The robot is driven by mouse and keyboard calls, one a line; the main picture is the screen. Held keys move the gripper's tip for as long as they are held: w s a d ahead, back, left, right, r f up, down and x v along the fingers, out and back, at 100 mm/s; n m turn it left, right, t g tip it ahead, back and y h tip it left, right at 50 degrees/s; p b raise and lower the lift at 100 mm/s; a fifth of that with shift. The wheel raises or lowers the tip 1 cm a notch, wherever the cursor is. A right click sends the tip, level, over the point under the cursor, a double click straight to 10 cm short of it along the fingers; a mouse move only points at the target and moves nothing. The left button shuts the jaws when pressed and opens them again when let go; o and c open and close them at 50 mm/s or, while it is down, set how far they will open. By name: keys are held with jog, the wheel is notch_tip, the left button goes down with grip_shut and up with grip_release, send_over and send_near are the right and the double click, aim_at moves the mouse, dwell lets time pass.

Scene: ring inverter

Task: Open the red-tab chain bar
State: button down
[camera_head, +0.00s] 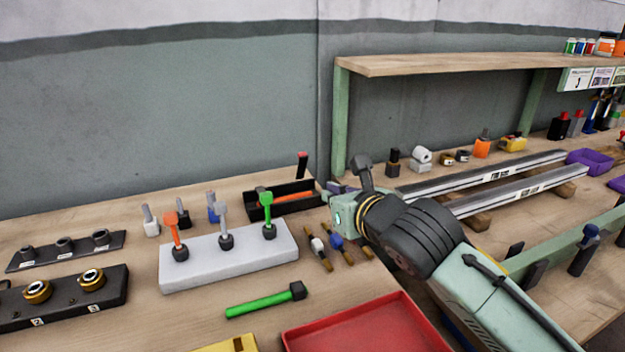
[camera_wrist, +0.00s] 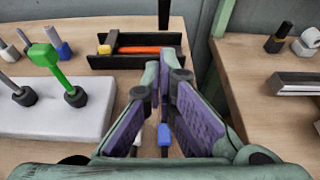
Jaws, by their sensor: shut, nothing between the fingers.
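A black upright post with a red top (camera_head: 302,160) stands at the back of the left bench; it is the only red-tipped bar I can make out, and I cannot tell whether it is the red-tab chain bar. It rises behind a black open tray (camera_head: 262,213) holding an orange-red bar (camera_head: 294,197). The tray also shows in the wrist view (camera_wrist: 105,62), with the post's dark lower part (camera_wrist: 164,15) behind it. My gripper (camera_wrist: 164,82) is shut and empty, in front of the tray's right end and above the bench. No chain is clearly visible.
A white block (camera_head: 175,273) with orange, grey and green levers stands left of my gripper. A green-handled tool (camera_head: 262,304) and a red tray (camera_head: 370,330) lie in front. Long grey rails (camera_head: 485,178) lie right, under a wooden shelf (camera_head: 455,64).

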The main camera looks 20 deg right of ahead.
jog(key=p, duration=0.2)
send_near(299, 168)
jog(key=f, duration=0.1)
jog(key=w+f, duration=0.1)
jog(key=f, duration=0.1)
jog(key=shift+w+f, duration=0.2)
jog(key=shift+w+r+p, duration=0.65)
jog(key=shift+w+p, duration=0.1)
jog(key=shift+w, duration=0.25)
jog(key=shift+w+r, duration=0.1)
jog(key=shift+w, duration=0.45)
jog(key=shift+a+r, duration=0.1)
